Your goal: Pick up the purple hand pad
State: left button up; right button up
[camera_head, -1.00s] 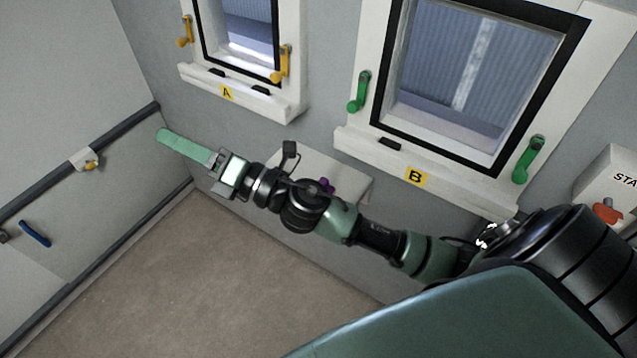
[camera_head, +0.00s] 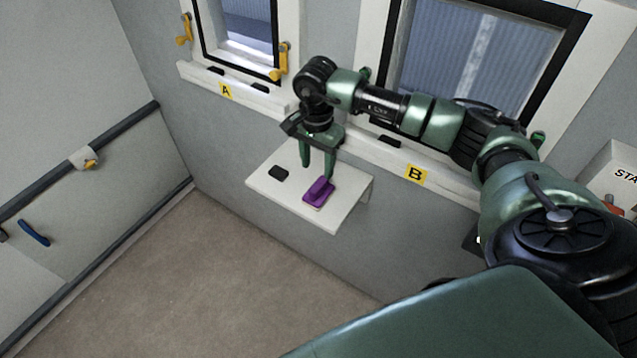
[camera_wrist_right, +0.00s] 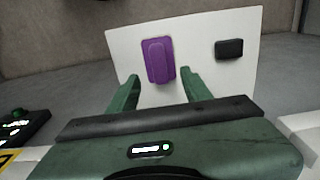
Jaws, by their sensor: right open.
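The purple hand pad (camera_head: 318,193) lies on a small white wall shelf (camera_head: 345,217), near its front right part in the head view. It has a raised grip along its top. My right gripper (camera_head: 317,172) points down over the shelf with its two green fingers apart and nothing between them. In the right wrist view the purple hand pad (camera_wrist_right: 158,61) lies flat, just beyond the fingertips of my right gripper (camera_wrist_right: 160,82). The fingers appear just above the shelf, near the pad. My left gripper is not in view.
A small black block (camera_head: 278,174) lies on the shelf left of the pad. Window A (camera_head: 238,40) and window B (camera_head: 470,80) are on the wall above, with yellow and green handles. Open floor (camera_head: 200,280) lies below. A dark rail (camera_head: 80,160) runs along the left wall.

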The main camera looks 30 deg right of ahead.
aim_at(318, 184)
notch_tip(318, 184, down, 7)
jog(key=shift+s+d+r+b, duration=0.1)
jog(key=shift+r+b, duration=0.1)
jog(key=shift+b, duration=1)
jog(key=shift+c, duration=0.3)
jog(key=shift+r, duration=0.1)
grip_shut()
